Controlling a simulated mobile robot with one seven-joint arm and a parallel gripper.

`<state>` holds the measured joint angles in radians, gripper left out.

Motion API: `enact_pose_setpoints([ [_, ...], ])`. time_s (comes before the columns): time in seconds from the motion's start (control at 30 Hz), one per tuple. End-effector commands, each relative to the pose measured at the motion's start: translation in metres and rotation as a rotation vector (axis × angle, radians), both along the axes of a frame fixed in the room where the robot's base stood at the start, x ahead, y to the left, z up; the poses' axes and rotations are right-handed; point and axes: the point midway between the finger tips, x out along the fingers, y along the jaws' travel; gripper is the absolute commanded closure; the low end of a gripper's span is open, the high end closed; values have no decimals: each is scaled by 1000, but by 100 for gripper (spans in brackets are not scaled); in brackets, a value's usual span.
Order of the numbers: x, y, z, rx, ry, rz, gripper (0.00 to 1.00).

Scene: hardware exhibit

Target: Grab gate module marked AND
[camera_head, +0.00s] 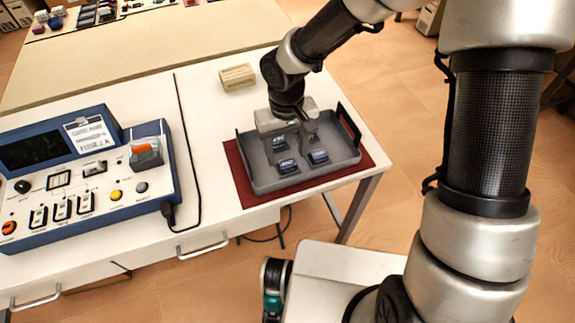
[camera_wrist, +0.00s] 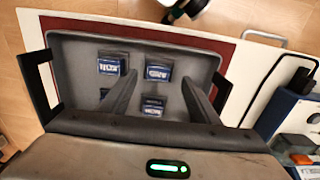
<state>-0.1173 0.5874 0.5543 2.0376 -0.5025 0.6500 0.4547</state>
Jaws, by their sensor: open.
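The grey tray (camera_head: 345,165) holds several small blue gate modules. One module (camera_head: 287,166) sits at its front left, with a label that seems to read AND; it also shows in the wrist view (camera_wrist: 158,72), though the print is too small to be certain. My gripper (camera_head: 290,152) is open and empty, pointing down over the tray. In the wrist view its fingers (camera_wrist: 158,80) reach to either side of that module's line, apart from it. A second module (camera_wrist: 111,66) lies left of it, and a third (camera_wrist: 152,106) lies between the fingers, nearer the palm.
The tray has raised walls and dark upright handles, and stands on a dark red mat (camera_head: 232,170) near the table's right edge. A beige block (camera_head: 237,77) lies behind it. A blue and white console (camera_head: 85,180) with a cable fills the left.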

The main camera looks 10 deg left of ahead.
Motion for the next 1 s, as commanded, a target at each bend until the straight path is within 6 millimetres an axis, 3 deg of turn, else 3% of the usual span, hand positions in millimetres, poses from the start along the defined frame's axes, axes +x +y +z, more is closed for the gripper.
enact_pose_setpoints([
  [0.03,1,-2,-12,-1,5,0,44],
  [0.2,2,-2,-33,-2,3,0,44],
  [0.5,3,-2,-37,-1,1,0,44],
  [0.77,3,-2,-37,-1,1,0,86],
  [1.0,3,-2,-36,-1,-1,-1,88],
])
